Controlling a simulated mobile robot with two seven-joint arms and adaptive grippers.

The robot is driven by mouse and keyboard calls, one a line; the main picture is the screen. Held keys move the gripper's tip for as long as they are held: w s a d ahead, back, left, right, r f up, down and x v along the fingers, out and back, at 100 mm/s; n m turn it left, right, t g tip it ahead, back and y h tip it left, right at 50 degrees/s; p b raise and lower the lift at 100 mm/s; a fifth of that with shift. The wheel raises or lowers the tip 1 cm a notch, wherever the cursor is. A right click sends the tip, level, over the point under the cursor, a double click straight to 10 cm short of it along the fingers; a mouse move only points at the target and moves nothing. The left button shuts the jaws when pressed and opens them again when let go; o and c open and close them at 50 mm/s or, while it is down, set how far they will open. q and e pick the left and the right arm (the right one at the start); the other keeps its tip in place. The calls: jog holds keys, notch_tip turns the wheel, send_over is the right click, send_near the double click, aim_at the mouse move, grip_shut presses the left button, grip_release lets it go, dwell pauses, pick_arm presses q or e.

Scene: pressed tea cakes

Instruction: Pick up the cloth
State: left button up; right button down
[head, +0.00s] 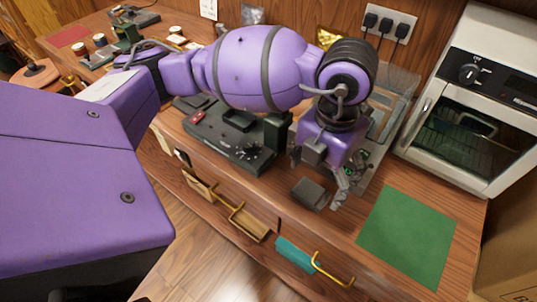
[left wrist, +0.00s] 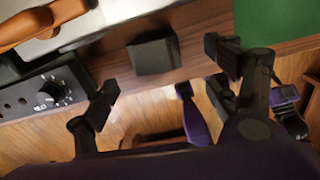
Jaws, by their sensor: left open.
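A small dark grey, squarish piece (head: 311,193), which looks like the folded cloth, lies at the front edge of the wooden counter. It also shows in the left wrist view (left wrist: 152,54), ahead of the fingertips and between their lines. My left gripper (head: 323,172) is open and empty, pointing down just behind and above the grey piece. In the left wrist view its two fingers (left wrist: 163,78) are spread wide, with no contact visible. A teal piece (head: 295,255) lies at the drawer front below; I cannot tell if it is fabric.
A green mat (head: 408,237) lies to the right, below a white oven (head: 470,100). A dark device with a dial (head: 230,138) stands left of the gripper. Drawers with yellow handles (head: 333,272) are below the counter edge. Sockets with plugs are on the back wall.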

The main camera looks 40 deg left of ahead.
aim_at(313, 192)
pick_arm(q)
jog(key=f, duration=0.7)
jog(key=shift+w+a, duration=0.2)
jog(key=shift+a, duration=0.05)
jog(key=shift+r, duration=0.15)
jog(key=c, duration=1)
